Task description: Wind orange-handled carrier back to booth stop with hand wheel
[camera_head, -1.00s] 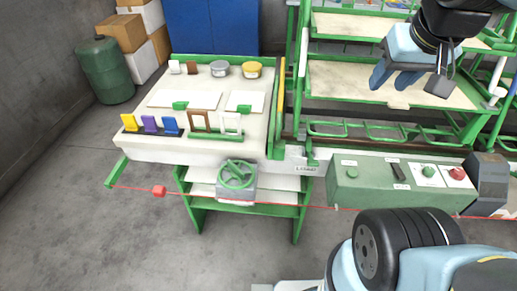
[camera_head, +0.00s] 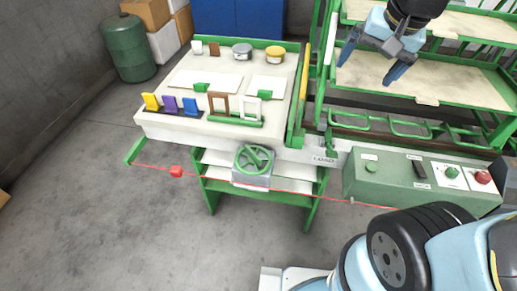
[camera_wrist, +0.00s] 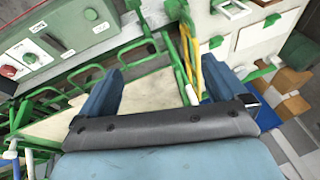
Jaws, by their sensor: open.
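The green hand wheel (camera_head: 254,158) sits on a grey block at the front of the bench, below its front edge. My gripper (camera_head: 366,72) is open, with two blue fingers apart and nothing between them. It is high at the upper right, in front of the green-framed racks and well away from the wheel. In the wrist view the open fingers (camera_wrist: 165,66) frame green rails and a pale shelf. I cannot make out an orange-handled carrier in either view. A plate marked LOAD (camera_head: 324,159) is on the rail right of the wheel.
A green control box (camera_head: 410,180) with buttons stands right of the wheel. The bench top (camera_head: 225,102) holds tins and small frames. Grey floor is open at the left front.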

